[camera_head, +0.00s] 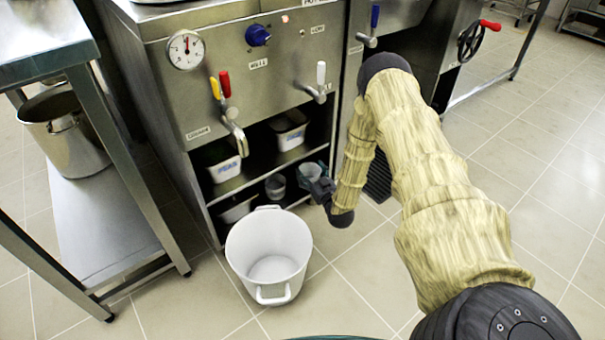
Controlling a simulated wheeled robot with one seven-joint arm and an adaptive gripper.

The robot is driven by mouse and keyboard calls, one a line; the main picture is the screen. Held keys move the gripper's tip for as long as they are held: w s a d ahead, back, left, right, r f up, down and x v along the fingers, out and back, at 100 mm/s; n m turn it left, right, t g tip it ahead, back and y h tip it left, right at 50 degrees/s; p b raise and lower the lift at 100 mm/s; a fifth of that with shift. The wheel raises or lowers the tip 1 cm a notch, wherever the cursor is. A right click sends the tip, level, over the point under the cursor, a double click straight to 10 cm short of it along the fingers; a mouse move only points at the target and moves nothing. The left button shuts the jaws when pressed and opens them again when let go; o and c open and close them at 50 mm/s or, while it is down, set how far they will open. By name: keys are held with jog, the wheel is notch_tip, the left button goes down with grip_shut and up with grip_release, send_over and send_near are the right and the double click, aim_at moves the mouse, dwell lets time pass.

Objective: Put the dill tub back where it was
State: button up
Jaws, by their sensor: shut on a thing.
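My gripper (317,188) is at the right end of the low shelves under the steel cooker. It is shut on a small pale grey tub (311,170), which is upright at the shelf opening. No label can be read on this tub, so I cannot tell by name that it is the dill tub. I cannot tell whether its base touches the shelf. My gripper hides part of its lower side. Another small grey tub (275,187) stands to its left on the lower shelf.
A large white bucket (268,250) stands on the floor before the shelves. A steel table (100,220) with a pot (66,130) is left. Levers project above the shelves.

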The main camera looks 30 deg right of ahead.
aim_at(305, 172)
jog(key=w+b, duration=0.1)
jog(key=w, duration=0.3)
jog(key=w+d+b, duration=0.1)
jog(key=w, duration=0.2)
jog(key=shift+d+f+b, duration=0.1)
jog(key=shift+f+b, duration=0.2)
jog(key=shift+f, duration=0.05)
notch_tip(305, 172, down, 4)
jog(key=shift+r+b, duration=0.25)
jog(key=shift+b, duration=1)
jog(key=o, duration=1.1)
jog(key=s+a+p, duration=0.1)
jog(key=s+p, duration=0.4)
jog(key=s, duration=0.7)
jog(key=shift+a, duration=0.35)
